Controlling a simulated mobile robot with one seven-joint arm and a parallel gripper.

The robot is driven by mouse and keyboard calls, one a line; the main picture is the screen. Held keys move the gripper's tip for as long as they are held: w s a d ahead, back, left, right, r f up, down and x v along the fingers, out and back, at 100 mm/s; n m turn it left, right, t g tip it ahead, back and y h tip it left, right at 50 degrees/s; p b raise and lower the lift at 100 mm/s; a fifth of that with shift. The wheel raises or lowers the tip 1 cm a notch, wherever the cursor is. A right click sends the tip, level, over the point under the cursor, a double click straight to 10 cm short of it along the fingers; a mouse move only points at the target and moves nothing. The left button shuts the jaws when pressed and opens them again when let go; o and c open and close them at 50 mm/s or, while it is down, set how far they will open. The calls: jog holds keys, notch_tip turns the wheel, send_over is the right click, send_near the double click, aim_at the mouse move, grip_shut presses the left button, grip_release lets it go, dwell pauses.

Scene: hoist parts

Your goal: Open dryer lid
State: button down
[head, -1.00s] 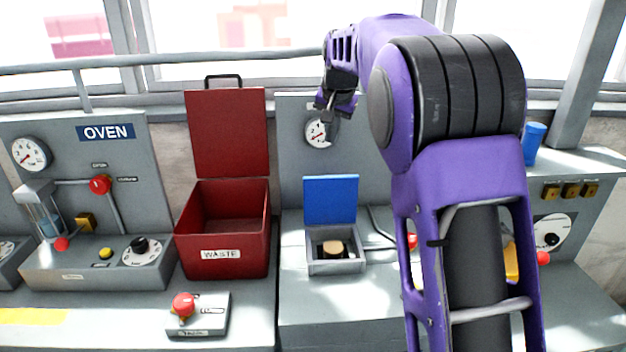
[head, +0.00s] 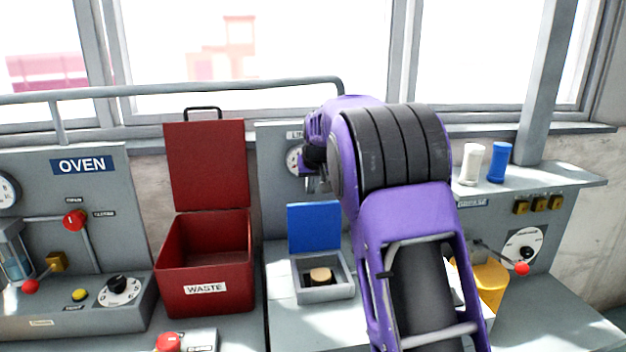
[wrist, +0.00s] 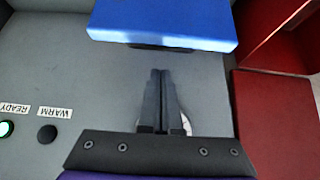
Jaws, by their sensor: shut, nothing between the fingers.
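A blue lid (head: 314,227) stands upright at the back edge of a small open grey box (head: 325,293). A tan round piece (head: 320,275) sits inside the box. No dryer label can be read in full, so I cannot tell for sure that this is the dryer. My gripper (head: 312,181) is in front of the gauge panel, above and behind the blue lid. In the wrist view my gripper (wrist: 160,76) has its fingers together and empty, pointing towards the blue lid (wrist: 165,22). A small gap seems to separate them.
An open red waste bin (head: 207,262) with a raised lid stands left of the box. A gauge (head: 293,160) is partly hidden by my gripper. White (head: 472,164) and blue (head: 497,162) cups stand on the shelf.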

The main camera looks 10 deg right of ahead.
aim_at(315, 207)
jog(key=shift+x, duration=0.95)
jog(key=shift+s+r+b, duration=0.15)
jog(key=shift+s+b, duration=0.05)
jog(key=shift+s, duration=0.85)
jog(key=shift+s+r+b, duration=0.15)
jog(key=shift+s+b, duration=0.05)
jog(key=shift+s, duration=0.85)
jog(key=shift+s, duration=0.1)
jog(key=shift+s+b, duration=0.7)
jog(key=shift+s, duration=1.1)
jog(key=shift+w+r, duration=0.1)
